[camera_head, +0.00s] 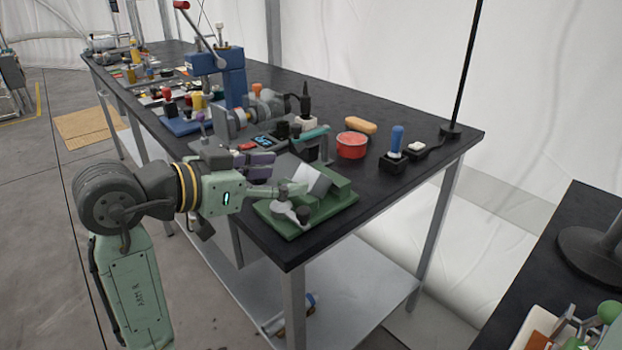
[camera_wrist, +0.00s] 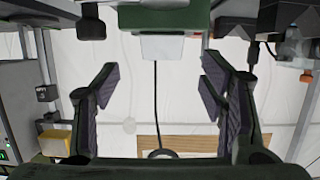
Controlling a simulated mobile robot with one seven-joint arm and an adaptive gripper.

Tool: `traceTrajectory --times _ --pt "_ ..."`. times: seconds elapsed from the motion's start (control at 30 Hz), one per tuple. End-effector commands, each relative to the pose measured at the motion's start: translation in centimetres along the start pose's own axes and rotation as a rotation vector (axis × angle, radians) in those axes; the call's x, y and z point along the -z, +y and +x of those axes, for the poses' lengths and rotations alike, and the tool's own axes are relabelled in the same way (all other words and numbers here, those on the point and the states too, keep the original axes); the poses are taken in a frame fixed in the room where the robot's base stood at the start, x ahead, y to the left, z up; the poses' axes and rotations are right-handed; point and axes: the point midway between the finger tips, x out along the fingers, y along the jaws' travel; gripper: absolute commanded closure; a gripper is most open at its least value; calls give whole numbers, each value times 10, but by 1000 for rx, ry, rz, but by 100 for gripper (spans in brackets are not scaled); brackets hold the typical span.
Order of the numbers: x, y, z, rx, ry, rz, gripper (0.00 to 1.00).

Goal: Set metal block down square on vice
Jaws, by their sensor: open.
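The green vice (camera_head: 340,195) sits on the near corner of the black workbench. The grey metal block (camera_head: 318,181) rests at the vice and looks tilted in the head view, with a bright face towards the right; I cannot tell how it is seated. My gripper (camera_head: 282,180) is open, just left of the block, and partly hides it. In the wrist view my gripper's (camera_wrist: 160,90) two padded fingers are wide apart with nothing between them. The block's pale end (camera_wrist: 162,47) shows beyond them, against the green vice (camera_wrist: 160,18) at the top edge.
A red round tin (camera_head: 351,145), an orange-yellow object (camera_head: 361,125) and a blue-handled tool (camera_head: 397,142) stand behind the vice. A blue press (camera_head: 233,80) and several small tools crowd the bench further left. The bench's right front area is bare.

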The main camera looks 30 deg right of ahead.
Motion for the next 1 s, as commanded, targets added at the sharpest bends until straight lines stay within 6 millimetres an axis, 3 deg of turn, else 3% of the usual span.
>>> traceTrajectory --times 0.5,0.77,1.0 --pt "-2 -2 57 1 1 0 35" --pt "-3 -2 59 3 2 0 35" --pt "-3 -2 59 3 2 0 50"
